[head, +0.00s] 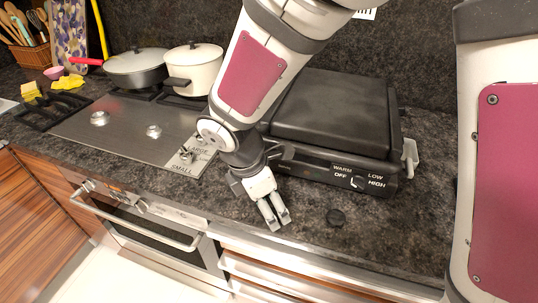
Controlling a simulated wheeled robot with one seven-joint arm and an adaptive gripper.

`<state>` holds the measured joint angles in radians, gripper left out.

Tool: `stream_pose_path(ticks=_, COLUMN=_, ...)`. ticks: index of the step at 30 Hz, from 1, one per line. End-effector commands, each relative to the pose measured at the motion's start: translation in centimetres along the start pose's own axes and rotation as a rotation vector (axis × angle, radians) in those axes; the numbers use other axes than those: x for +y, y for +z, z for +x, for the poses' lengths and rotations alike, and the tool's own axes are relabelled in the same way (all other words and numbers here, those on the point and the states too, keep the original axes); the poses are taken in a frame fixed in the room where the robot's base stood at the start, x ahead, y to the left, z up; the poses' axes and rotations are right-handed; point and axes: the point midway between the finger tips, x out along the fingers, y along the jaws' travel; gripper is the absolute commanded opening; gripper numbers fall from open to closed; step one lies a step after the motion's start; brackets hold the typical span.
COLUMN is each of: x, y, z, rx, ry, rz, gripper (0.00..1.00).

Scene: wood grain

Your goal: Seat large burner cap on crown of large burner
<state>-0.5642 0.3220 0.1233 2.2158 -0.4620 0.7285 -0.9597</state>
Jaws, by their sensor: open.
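A small dark round disc (336,217), which looks like a burner cap, lies on the dark counter near its front edge. I cannot tell its size class. Two bare silver burner crowns, a left one (99,118) and a right one (153,131), stand on the steel cooktop (125,105). I cannot tell which is the large burner. A pale plate (184,166) marked LARGE and SMALL is at the cooktop's right end, with small metal parts on it, partly hidden by my arm. My gripper (279,222) is open and empty, pointing down, left of the disc and apart from it.
A black closed grill (335,115) with a WARM/OFF/LOW/HIGH dial stands behind my gripper. A lidded pan (137,70) and a cream pot (194,70) stand at the cooktop's back. Black grates (50,110) lie at left. The counter around the disc is clear.

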Motion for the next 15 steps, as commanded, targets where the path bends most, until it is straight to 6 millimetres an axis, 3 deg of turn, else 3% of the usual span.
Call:
stream_pose_path(ticks=2, x=0.01, y=0.00, z=-0.03, rx=0.000, ry=0.000, rz=0.000, gripper=0.69)
stream_pose_path(ticks=8, x=0.01, y=0.01, z=-0.04, rx=0.000, ry=0.000, rz=0.000, gripper=0.23)
stream_pose_path(ticks=15, x=0.02, y=0.01, z=-0.05, rx=0.000, ry=0.000, rz=0.000, gripper=0.21)
